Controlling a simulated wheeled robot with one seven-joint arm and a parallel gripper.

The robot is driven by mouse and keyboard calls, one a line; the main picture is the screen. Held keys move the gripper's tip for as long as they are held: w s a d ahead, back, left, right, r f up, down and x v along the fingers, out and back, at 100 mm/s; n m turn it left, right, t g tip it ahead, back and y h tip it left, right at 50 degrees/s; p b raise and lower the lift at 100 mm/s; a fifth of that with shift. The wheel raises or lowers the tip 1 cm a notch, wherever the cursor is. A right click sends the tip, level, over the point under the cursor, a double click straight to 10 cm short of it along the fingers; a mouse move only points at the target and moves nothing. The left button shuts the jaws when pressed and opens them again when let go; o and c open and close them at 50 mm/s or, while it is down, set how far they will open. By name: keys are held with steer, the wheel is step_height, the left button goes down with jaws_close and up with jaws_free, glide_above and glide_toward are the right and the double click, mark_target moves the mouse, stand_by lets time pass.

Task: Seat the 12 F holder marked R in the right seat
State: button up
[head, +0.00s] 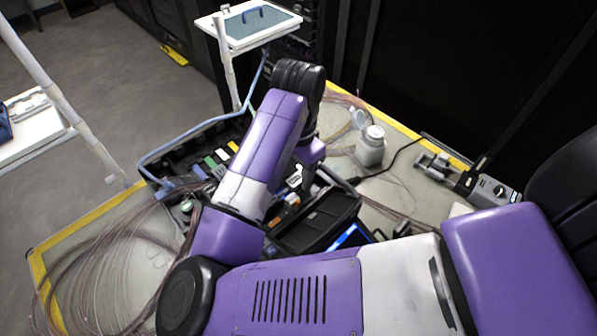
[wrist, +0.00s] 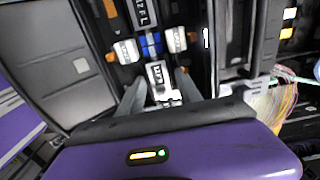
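The splicer (wrist: 120,50) is open, with blue and white parts at its middle. A holder marked 12 F L (wrist: 142,12) sits on its far side. The 12 F holder with a white marked top (wrist: 158,76) lies on the near side, in line with the other; its last letter is hard to read. My gripper (wrist: 159,78) points down over this holder, one finger on each side, with dark gaps between fingers and holder. Whether it is fully seated cannot be told. In the head view, my gripper (head: 308,178) is over the splicer (head: 322,222), partly hidden by my arm.
The splicer's raised lid (wrist: 65,65) stands at the left in the wrist view. Coiled fibres (head: 100,255) lie at the table's left. A white bottle (head: 370,150) and a small grey device (head: 492,190) stand to the right. A tray of coloured items (head: 215,160) is behind the splicer.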

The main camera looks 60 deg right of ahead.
mark_target(299, 177)
steer(key=shift+o, duration=1.1)
steer(key=shift+r, duration=3.95)
